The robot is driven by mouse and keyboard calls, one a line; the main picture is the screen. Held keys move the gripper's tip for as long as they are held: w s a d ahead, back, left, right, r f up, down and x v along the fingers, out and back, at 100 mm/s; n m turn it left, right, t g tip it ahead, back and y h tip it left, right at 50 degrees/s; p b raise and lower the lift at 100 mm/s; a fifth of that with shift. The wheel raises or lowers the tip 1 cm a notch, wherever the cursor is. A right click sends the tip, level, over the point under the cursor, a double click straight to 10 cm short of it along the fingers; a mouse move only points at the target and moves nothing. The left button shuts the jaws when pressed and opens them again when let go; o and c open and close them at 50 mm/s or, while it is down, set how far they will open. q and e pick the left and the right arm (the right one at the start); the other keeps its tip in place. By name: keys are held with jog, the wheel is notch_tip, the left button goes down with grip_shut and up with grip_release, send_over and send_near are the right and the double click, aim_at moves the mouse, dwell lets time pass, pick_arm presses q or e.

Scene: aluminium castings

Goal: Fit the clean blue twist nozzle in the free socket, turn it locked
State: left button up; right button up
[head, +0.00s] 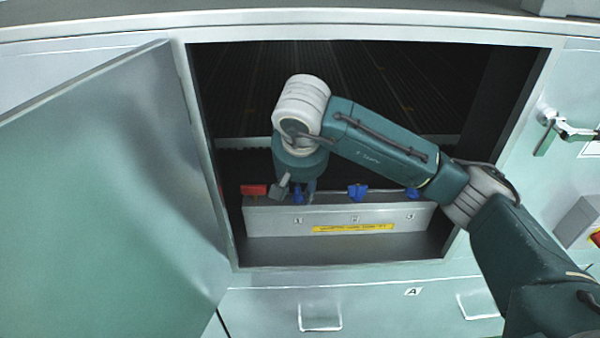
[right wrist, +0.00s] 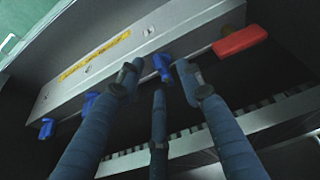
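A blue twist nozzle (head: 298,196) sits at the position labelled 1 on the grey manifold bar (head: 270,222) inside the open cabinet. Other blue nozzles stand at position 2 (head: 357,192) and position 3 (head: 412,193). My right gripper (head: 297,188) points down over position 1. In the right wrist view its fingers (right wrist: 160,76) stand apart on either side of the nozzle (right wrist: 163,66), with a gap visible on its left. Whether any finger touches the nozzle, or how it sits in its socket, I cannot tell. My left gripper is not in view.
A red handle (head: 253,190) is at the bar's left end, close to my right gripper. The open cabinet door (head: 110,190) stands at the left. The opening's right frame edge is near my right arm. The dark space behind the bar looks largely clear.

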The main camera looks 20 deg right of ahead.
jog(key=shift+x, duration=0.9)
jog(key=shift+c, duration=0.2)
grip_shut()
jog(key=n+b, duration=0.1)
jog(key=n, duration=0.1)
jog(key=n+y+b, duration=0.1)
jog(key=shift+w+d+n+b, duration=0.1)
jog(key=shift+d+n+b, duration=0.2)
jog(key=shift+n+b, duration=0.1)
jog(key=n+y+b, duration=0.1)
jog(key=n, duration=0.1)
jog(key=shift+d+n, duration=0.1)
jog(key=shift+n, duration=0.2)
